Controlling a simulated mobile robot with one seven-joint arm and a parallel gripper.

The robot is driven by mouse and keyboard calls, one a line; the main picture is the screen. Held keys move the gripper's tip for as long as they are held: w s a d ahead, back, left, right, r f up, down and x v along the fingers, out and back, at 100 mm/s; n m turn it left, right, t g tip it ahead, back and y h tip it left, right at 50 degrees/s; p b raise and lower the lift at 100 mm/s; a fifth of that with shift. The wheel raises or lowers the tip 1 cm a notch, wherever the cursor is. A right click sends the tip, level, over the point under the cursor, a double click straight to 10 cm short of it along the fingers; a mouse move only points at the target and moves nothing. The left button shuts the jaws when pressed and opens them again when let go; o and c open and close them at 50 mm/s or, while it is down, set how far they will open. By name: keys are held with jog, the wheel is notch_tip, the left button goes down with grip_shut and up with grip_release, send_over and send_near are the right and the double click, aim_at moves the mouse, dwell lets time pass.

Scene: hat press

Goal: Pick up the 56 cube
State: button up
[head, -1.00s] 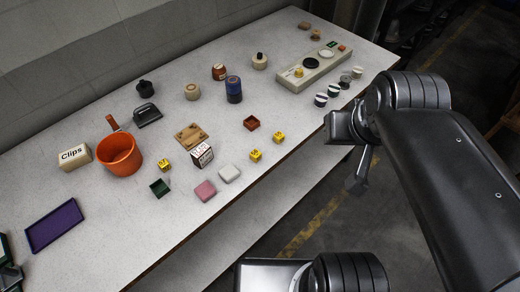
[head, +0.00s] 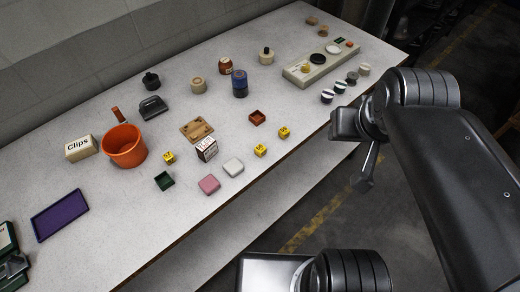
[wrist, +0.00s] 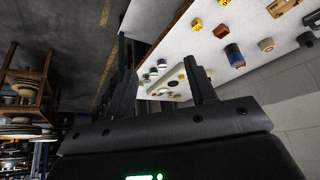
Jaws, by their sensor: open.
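Three small yellow cubes lie on the white table: one (head: 168,157) beside the orange pot, and two (head: 260,150) (head: 284,132) near the front edge. Their markings are too small to read, so I cannot tell which is the 56 cube. Yellow cubes also show at the top of the wrist view (wrist: 221,31) (wrist: 197,24). My gripper (wrist: 163,82) is open and empty, with its two fingers apart in the wrist view. It is off the table's front edge, to the right of the cubes and apart from them.
A long beige panel (head: 322,66) is at the right.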

jog(key=m+g+y, duration=0.1)
jog(key=m+g, duration=0.6)
jog(key=m, duration=0.1)
send_over(261, 148)
jog(key=f, duration=1.8)
jog(key=shift+w+f, duration=0.15)
jog(key=shift+w, duration=0.05)
jog(key=shift+s+f, duration=0.15)
jog(key=shift+f, duration=2.95)
jog(key=c, duration=1.1)
